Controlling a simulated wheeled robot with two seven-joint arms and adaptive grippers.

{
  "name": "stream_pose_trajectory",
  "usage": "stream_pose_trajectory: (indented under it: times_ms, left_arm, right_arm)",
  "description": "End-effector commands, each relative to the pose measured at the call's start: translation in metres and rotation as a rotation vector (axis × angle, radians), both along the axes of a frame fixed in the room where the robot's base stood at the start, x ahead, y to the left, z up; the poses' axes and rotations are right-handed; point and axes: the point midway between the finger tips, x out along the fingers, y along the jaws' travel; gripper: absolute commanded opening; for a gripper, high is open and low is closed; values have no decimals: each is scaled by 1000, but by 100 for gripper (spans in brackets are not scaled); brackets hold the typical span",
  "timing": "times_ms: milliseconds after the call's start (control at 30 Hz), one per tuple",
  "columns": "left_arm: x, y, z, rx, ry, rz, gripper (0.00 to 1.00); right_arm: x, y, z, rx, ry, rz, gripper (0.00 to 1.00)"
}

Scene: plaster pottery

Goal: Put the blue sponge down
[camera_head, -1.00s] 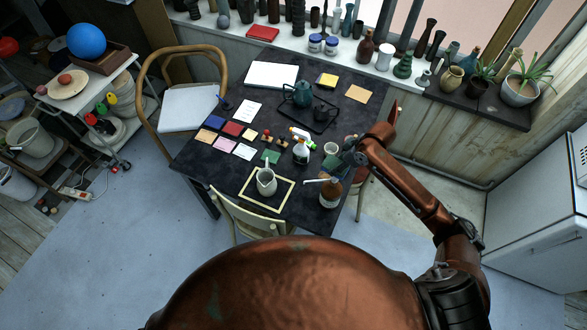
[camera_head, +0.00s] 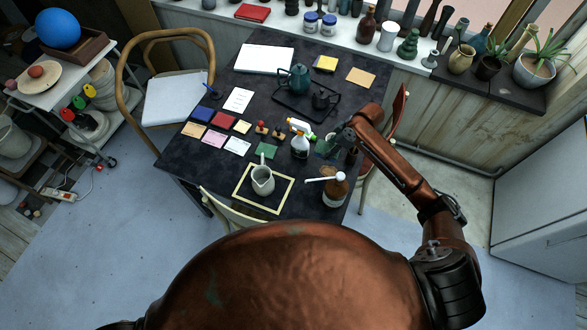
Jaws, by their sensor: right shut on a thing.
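I cannot tell whether the sponge touches the tabletop. My left gripper is out of view.
A pale jug (camera_head: 262,180) stands on a framed board (camera_head: 243,196). Teapots on a tray (camera_head: 284,103) are farther back. Coloured tiles (camera_head: 222,120) lie at left.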

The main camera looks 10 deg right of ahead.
Motion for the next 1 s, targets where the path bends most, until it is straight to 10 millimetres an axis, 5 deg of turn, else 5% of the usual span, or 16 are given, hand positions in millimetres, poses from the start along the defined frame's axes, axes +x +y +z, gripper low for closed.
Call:
stream_pose_trajectory:
  times_ms: [367, 500, 1000]
  left_arm:
    - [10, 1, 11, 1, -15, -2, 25]
    - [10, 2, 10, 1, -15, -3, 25]
    - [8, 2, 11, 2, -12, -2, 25]
  right_arm:
    - [10, 86, -35, 4, 1, 2, 26]
    - [13, 106, -63, 1, 3, 0, 26]
    - [16, 132, -115, -2, 3, -1, 26]
